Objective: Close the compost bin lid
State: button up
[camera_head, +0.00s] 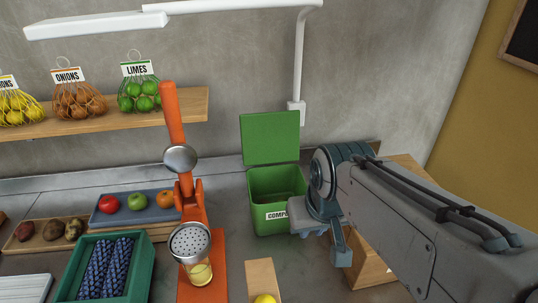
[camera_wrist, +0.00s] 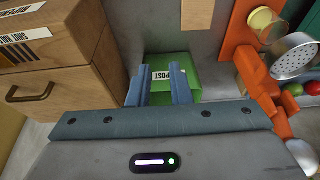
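The green compost bin (camera_head: 259,190) stands on the counter against the back wall, right of the orange juicer. Its green lid (camera_head: 270,138) is up, nearly vertical at the back, and the dark inside shows. My gripper (camera_head: 318,240) is in front of the bin's right side and hides part of the label. In the wrist view, my gripper (camera_wrist: 161,85) has its two blue fingers apart with nothing between them. The bin (camera_wrist: 188,70) shows behind and between the fingers, with part of its white label. I cannot tell whether a finger touches the bin.
The orange juicer (camera_head: 193,210) with a glass stands left of the bin. A wooden board (camera_head: 262,275) with a lemon lies in front. A wooden drawer box (camera_wrist: 60,85) stands close beside my gripper. A shelf (camera_head: 180,108) with netted fruit hangs upper left.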

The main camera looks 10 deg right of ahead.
jog(key=w+r, duration=0.2)
jog(key=w, duration=0.5)
jog(key=w+r+t+b, duration=0.1)
jog(key=w+r, duration=0.2)
jog(key=w, duration=0.4)
jog(key=w+r+t+b, duration=0.1)
jog(key=w+r, duration=0.2)
jog(key=w, duration=0.3)
jog(key=shift+w+d+r, duration=0.15)
jog(key=shift+w+d, duration=0.1)
jog(key=shift+w, duration=0.15)
grip_shut()
jog(key=w+a+r+t+b, duration=0.1)
jog(key=w+r, duration=0.1)
jog(key=w, duration=0.7)
jog(key=w+a+r+t+b, duration=0.1)
jog(key=w+b, duration=0.1)
jog(key=w, duration=0.8)
jog(key=shift+w+d+f+p, duration=0.1)
jog(key=shift+w+f+p, duration=0.3)
jog(key=shift+f, duration=0.85)
jog(key=shift+w+d+f+p, duration=0.1)
jog(key=shift+w+f+p, duration=0.3)
jog(key=shift+f, duration=0.8)
jog(key=shift+w+d+f+p, duration=0.1)
jog(key=shift+w+f+p, duration=0.3)
jog(key=shift+f, duration=0.85)
jog(key=shift+s+f+t+b, duration=0.1)
jog(key=shift+s+t+b, duration=0.2)
jog(key=shift+b, duration=0.3)
